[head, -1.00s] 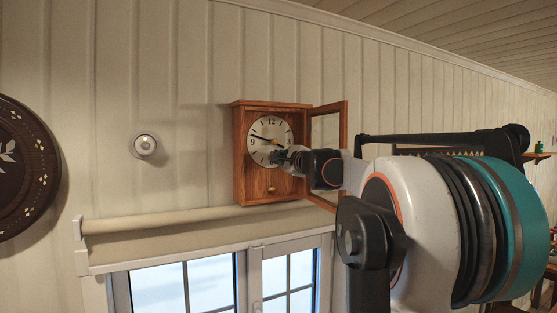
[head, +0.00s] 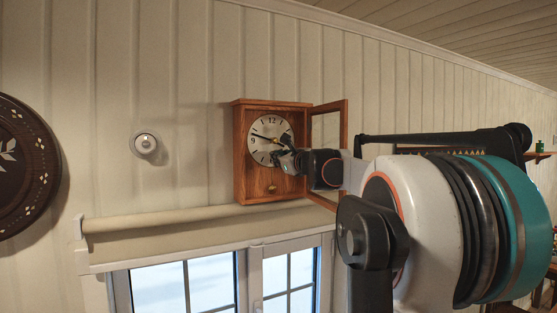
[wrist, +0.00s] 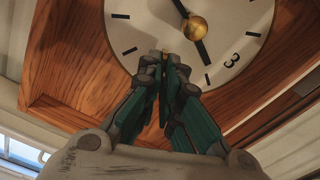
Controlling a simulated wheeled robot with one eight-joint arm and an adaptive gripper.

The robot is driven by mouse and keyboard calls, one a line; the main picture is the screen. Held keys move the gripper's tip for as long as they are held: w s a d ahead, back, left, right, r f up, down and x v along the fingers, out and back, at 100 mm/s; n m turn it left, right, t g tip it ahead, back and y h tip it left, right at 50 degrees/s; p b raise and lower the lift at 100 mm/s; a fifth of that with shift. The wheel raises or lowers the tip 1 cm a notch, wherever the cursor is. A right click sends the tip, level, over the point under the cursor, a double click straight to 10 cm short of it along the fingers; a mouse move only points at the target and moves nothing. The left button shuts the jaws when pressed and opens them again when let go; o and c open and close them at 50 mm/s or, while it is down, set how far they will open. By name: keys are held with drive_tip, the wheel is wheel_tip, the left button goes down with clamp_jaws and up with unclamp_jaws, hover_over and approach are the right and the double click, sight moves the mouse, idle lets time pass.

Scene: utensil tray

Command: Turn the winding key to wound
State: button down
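The wooden clock (head: 239,150) hangs on the wall with its white dial (head: 262,130) facing out and its glazed door (head: 343,130) swung open to the right. My gripper (head: 279,155) is at the lower part of the dial. In the wrist view my gripper (wrist: 164,72) has its fingertips drawn together at the dial. A thin brass-coloured piece, apparently the winding key (wrist: 164,62), shows between them; the rest of it is hidden by the fingers. The brass hub (wrist: 195,28) with dark hands is just up and right of the fingertips, apart from them.
The open door stands close beside my wrist on the right. Below the clock are a rolled blind (head: 160,222) and a window (head: 288,275). A round white wall fitting (head: 146,144) is to the left, with bare wall between.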

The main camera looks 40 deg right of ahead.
drive_tip(key=shift+f, duration=0.1)
idle(0.3)
drive_tip(key=c, duration=1.8)
unclamp_jaws()
drive_tip(key=shift+m, duration=0.3)
drive_tip(key=v, duration=0.7)
drive_tip(key=shift+s, duration=0.25)
drive_tip(key=shift+a, duration=0.1)
